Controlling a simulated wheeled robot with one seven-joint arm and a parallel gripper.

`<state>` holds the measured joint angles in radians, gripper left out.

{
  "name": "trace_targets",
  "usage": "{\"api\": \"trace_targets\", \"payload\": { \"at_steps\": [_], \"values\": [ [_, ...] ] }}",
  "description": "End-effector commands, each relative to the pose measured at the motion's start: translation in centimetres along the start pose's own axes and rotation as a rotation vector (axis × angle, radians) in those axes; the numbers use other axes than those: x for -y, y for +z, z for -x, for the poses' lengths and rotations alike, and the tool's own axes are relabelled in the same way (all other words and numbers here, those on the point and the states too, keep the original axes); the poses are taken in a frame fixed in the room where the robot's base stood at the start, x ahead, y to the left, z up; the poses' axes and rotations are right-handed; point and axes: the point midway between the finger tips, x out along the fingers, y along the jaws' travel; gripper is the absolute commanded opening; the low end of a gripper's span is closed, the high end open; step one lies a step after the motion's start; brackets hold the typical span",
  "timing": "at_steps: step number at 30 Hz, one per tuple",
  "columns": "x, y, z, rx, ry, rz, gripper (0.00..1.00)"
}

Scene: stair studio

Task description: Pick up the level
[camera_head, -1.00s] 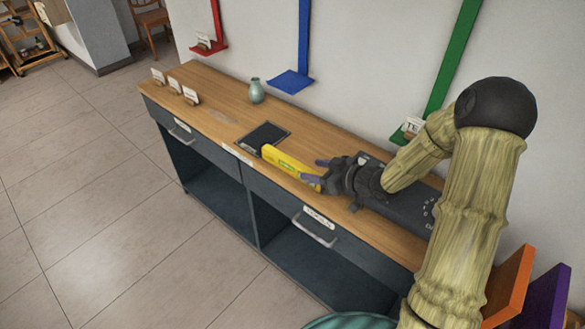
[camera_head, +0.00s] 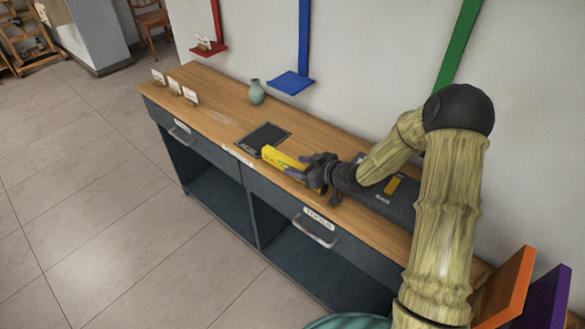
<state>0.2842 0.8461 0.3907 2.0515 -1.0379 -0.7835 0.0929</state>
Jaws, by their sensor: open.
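The level (camera_head: 279,158) is a long yellow bar on the wooden top of the sideboard, just right of a dark tray. My gripper (camera_head: 306,172) is at the level's right end, with its dark fingers open around or beside that end. I cannot tell whether the fingers touch it. The level's right end is partly hidden by the gripper.
The dark tray (camera_head: 264,138) lies left of the level on the sideboard (camera_head: 215,122). A small green vase (camera_head: 256,92) stands behind it. White cards (camera_head: 190,95) stand at the far left end. A blue wall shelf (camera_head: 291,82) hangs behind. A dark case lies under my arm.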

Motion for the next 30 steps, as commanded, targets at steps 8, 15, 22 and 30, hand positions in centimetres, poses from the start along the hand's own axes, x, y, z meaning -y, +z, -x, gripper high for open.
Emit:
{"api": "trace_targets", "payload": {
  "at_steps": [8,15,22,30],
  "values": [
    [0.00,-0.02,0.05,0.000,0.000,0.000,0.50],
    [0.00,-0.02,0.06,0.000,0.000,0.000,0.40],
    [0.00,-0.02,0.07,0.000,0.000,0.000,0.00],
    [-0.02,-0.29,0.16,-0.001,0.001,0.001,0.00]
  ]
}}
